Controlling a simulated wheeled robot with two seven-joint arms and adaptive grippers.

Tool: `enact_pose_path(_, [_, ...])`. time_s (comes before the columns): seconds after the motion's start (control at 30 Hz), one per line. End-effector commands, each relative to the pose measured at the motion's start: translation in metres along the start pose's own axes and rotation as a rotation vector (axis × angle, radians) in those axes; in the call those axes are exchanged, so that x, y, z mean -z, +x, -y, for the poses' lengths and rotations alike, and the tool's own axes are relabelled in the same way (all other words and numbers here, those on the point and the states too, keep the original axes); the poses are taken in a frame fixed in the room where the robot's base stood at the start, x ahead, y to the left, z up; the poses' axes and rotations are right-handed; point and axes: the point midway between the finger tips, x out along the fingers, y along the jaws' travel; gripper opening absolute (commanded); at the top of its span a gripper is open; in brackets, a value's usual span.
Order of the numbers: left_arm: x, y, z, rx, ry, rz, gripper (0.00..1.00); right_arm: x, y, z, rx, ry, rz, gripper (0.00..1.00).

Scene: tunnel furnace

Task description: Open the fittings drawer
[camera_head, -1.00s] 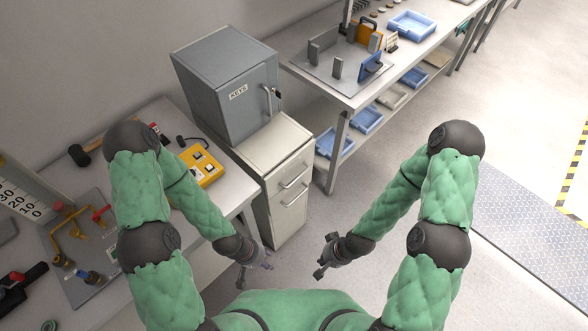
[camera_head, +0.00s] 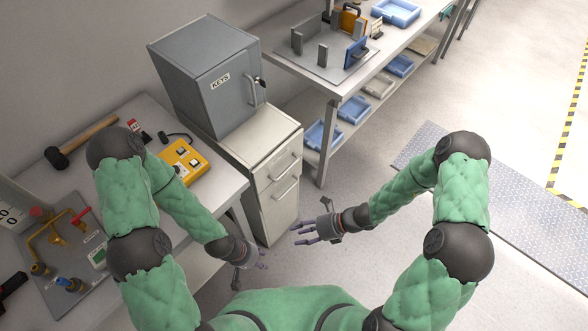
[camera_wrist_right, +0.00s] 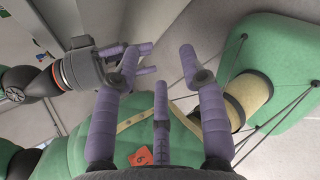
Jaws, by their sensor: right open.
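The off-white cabinet (camera_head: 262,158) stands below the grey key box. Its front has an upper bar handle (camera_head: 285,167) and a lower bar handle (camera_head: 285,187); the fronts look shut. I cannot read a label on them. My right gripper (camera_head: 306,232) is open and empty, its fingers pointing left, in front of the cabinet's lower right side and apart from it. Its spread fingers fill the right wrist view (camera_wrist_right: 160,90). My left gripper (camera_head: 250,264) is open and empty, low in front of the cabinet and apart from the handles.
The grey key box (camera_head: 205,85) stands on the cabinet. A bench with a yellow box (camera_head: 184,160) and a hammer (camera_head: 80,142) is at left. A workbench (camera_head: 300,75) with blue trays on its lower shelf stands right of the cabinet. Open floor lies at right.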

Motion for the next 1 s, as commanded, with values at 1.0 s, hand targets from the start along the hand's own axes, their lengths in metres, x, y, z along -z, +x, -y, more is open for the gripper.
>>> enact_pose_path(1.0, [0.002,0.041,0.015,0.0,0.0,0.0,0.4,-0.197,-0.025,0.091,-0.19,0.806,0.778,0.42])
